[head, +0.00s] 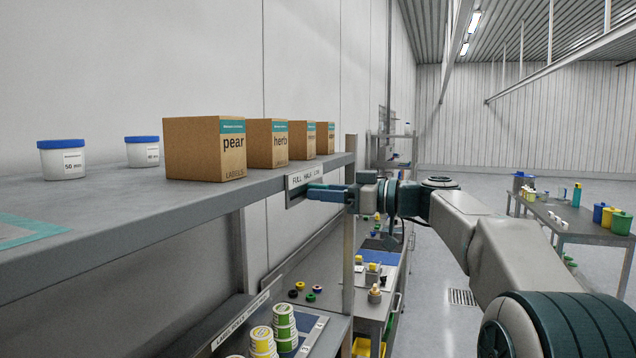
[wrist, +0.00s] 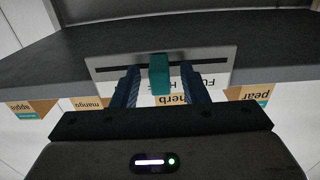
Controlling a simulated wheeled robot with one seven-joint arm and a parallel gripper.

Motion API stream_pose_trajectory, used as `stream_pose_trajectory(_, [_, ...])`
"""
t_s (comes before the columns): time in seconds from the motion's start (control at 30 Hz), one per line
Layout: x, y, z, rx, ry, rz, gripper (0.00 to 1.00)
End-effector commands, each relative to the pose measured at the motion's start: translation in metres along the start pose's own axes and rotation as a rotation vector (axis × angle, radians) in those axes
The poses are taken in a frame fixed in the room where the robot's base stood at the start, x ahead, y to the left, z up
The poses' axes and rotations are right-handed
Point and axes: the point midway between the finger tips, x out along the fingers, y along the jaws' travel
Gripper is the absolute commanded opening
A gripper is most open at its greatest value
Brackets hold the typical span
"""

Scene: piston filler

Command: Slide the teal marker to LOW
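The teal marker (wrist: 159,75) stands out from the slot of a pale label plate (wrist: 215,66), near the middle of the slot in the wrist view. The plate also shows in the head view (head: 303,177), on the shelf's front edge, reading FULL HALF LOW. In the wrist view the lettering is upside down, FULL is on the right, and the rest is partly hidden by the marker and fingers. My gripper (wrist: 160,80) is open, one finger on each side of the marker, with a visible gap on both sides. In the head view my gripper (head: 325,193) is at the plate; the marker cannot be told apart there.
The grey shelf (head: 120,215) carries label boxes, including a pear box (head: 195,150) and a herb box (head: 262,142), and two blue-lidded tubs (head: 62,160). A shelf post (head: 349,260) stands by my gripper.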

Motion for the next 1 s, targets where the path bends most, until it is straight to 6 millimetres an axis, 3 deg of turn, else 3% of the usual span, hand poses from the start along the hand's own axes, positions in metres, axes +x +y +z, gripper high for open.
stream_pose_trajectory(0.2, [0.018, 0.000, -0.001, 0.000, 0.000, 0.000, 0.40])
stream_pose_trajectory(0.5, [0.020, 0.000, 0.001, 0.000, -0.001, 0.000, 0.40])
stream_pose_trajectory(0.63, [0.020, 0.000, 0.001, 0.000, -0.001, 0.000, 0.04])
stream_pose_trajectory(0.67, [0.020, 0.000, 0.001, 0.000, -0.001, 0.000, 0.00])
stream_pose_trajectory(1.0, [0.015, 0.013, 0.004, -0.003, 0.001, 0.002, 0.00])
